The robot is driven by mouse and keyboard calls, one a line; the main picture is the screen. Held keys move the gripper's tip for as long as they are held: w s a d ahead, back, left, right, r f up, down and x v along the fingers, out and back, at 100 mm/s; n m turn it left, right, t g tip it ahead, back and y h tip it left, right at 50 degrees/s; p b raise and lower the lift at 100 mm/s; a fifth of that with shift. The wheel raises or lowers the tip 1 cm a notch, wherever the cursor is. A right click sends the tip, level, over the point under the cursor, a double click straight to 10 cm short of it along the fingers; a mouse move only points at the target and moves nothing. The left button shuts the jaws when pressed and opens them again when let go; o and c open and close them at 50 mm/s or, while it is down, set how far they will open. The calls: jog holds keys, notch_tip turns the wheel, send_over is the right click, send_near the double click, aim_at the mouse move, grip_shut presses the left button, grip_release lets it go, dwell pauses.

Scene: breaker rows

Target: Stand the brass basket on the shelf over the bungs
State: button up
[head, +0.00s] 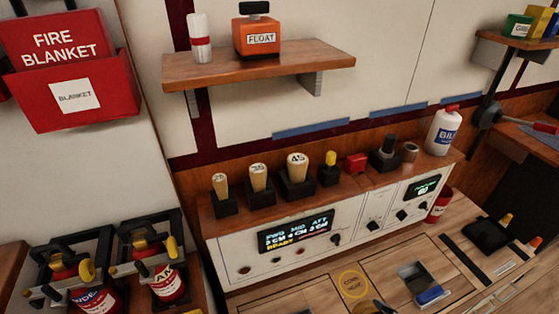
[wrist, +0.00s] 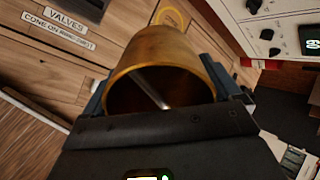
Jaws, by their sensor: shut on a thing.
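The brass basket (wrist: 165,48) is a hollow brass cylinder in the wrist view, with its open mouth facing the camera and a thin rod showing inside. My gripper (wrist: 158,76) is shut on it, one finger on each side. In the head view only a small brass and dark part shows at the bottom edge, over the wooden counter. The wooden shelf (head: 260,66) is on the wall at upper left. Below it, the pale tapered bungs (head: 258,178) stand in black holders on the panel top, marked with numbers.
On the shelf stand a white cylinder with a red band (head: 199,38) at the left and an orange FLOAT container (head: 256,36) near the middle. The shelf's right part is bare. A red fire blanket box (head: 72,75) hangs left; a white bottle (head: 443,130) stands right of the bungs.

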jog(key=shift+g, duration=0.3)
